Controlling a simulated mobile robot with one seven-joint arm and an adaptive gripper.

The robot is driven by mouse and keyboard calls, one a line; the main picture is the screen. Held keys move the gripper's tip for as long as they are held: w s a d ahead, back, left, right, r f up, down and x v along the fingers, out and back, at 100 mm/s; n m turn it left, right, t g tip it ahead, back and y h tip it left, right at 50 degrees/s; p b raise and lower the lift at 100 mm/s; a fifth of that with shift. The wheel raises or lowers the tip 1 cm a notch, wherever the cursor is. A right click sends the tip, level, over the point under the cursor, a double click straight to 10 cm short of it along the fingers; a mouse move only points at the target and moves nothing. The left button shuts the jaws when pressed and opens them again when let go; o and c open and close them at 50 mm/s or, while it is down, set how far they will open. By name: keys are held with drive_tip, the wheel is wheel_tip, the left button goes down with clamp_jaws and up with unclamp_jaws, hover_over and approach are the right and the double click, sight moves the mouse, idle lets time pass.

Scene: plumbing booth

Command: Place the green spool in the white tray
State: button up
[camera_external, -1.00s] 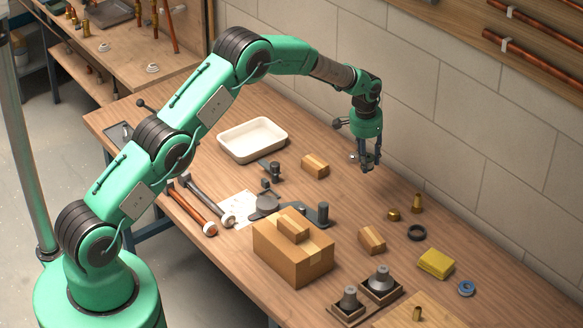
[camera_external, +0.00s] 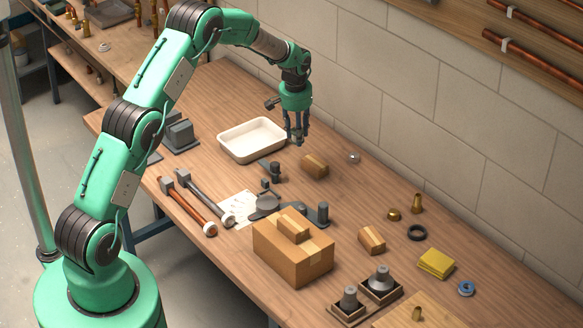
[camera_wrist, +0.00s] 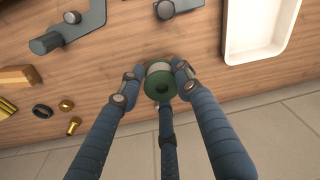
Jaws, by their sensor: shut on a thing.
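The green spool (camera_wrist: 160,81) is between the fingers of my gripper (camera_wrist: 157,85) in the wrist view. It has a green flange with a paler band around its middle. My gripper (camera_external: 297,138) is shut on it and hangs above the table, just right of the white tray. The spool is too small to make out in the external view. The white tray (camera_external: 223,139) is empty and sits at the far side of the table; its corner also shows at the upper right of the wrist view (camera_wrist: 232,54).
A dark clamp-like tool (camera_external: 273,171) lies in front of the tray. A small metal ring-like piece (camera_external: 353,158) lies by the wall. A brick wall (camera_external: 440,110) runs along the back edge.

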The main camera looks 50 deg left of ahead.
drive_tip(key=s+a+n, duration=0.6)
drive_tip(key=s+a, duration=1)
drive_tip(key=s, duration=0.2)
drive_tip(key=f, duration=0.9)
drive_tip(key=shift+w+d+f, duration=0.25)
drive_tip(key=shift+w+d, duration=0.05)
hover_over(246, 148)
drive_tip(key=shift+s+d+f, duration=0.1)
drive_tip(key=shift+d+f, duration=0.05)
drive_tip(key=shift+f, duration=0.6)
drive_tip(key=shift+f+p, duration=0.45)
drive_tip(key=shift+f, duration=1.35)
